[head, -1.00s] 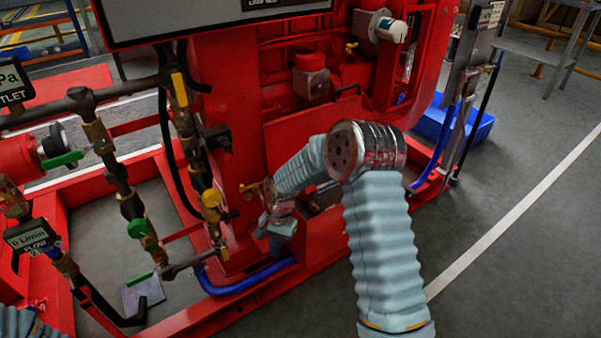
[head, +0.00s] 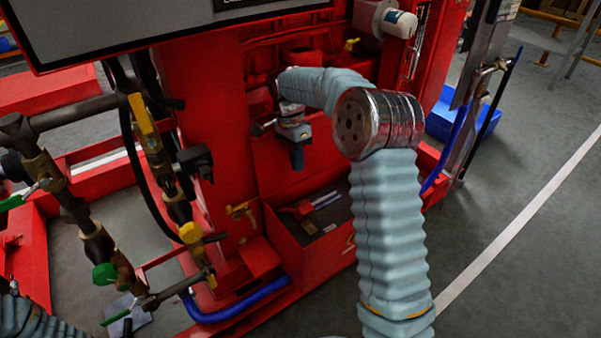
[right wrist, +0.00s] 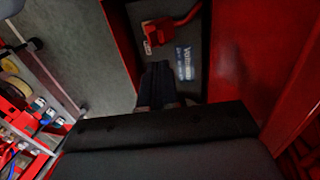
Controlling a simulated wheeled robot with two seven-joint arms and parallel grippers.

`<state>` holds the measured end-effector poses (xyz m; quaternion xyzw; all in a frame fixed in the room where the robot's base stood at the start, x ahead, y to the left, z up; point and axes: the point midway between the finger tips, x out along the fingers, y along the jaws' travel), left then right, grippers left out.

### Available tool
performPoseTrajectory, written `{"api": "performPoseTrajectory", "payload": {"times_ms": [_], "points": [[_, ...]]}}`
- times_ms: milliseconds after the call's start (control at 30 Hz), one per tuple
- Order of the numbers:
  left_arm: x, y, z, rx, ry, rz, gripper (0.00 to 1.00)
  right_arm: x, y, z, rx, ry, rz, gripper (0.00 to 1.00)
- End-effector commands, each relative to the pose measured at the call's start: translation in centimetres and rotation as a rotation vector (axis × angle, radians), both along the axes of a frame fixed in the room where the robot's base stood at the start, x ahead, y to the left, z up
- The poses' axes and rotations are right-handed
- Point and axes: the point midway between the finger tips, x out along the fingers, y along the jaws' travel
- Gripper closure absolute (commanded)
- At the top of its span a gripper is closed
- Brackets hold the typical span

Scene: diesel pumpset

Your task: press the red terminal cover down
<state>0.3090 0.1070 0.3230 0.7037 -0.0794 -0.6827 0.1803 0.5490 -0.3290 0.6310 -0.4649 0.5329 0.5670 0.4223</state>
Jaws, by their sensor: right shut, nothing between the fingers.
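The red terminal cover (head: 298,208) sits on the dark top of the battery (head: 325,222), inside a red open-topped box. In the right wrist view the red cover (right wrist: 157,33) is near the top, with a red cable beside it. Whether it is raised or flat is hard to tell. My right gripper (head: 297,160) points down above the battery, apart from the cover. Its fingers (right wrist: 160,75) are shut with nothing between them. My left gripper is out of view; only a bit of my left arm shows at the lower left corner.
The box's red walls (right wrist: 122,50) rise around the battery. A yellow tap (head: 240,210) and a blue hose (head: 235,302) are left of and below the box. Valves and pipes stand further left. Open grey floor (head: 530,230) lies to the right.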

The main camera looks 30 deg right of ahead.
Motion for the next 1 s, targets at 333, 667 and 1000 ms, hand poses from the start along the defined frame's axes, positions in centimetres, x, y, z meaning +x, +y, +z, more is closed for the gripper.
{"api": "performPoseTrajectory", "payload": {"times_ms": [333,667,1000], "points": [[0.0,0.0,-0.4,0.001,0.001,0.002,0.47,-1.3,-0.1,-5.5,0.001,0.005,0.000,1.00],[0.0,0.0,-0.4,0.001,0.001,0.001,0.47,-2.1,-0.1,-9.3,0.001,0.002,0.001,1.00],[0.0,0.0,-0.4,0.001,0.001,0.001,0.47,-2.1,-0.1,-9.6,0.001,0.001,0.001,1.00]]}}
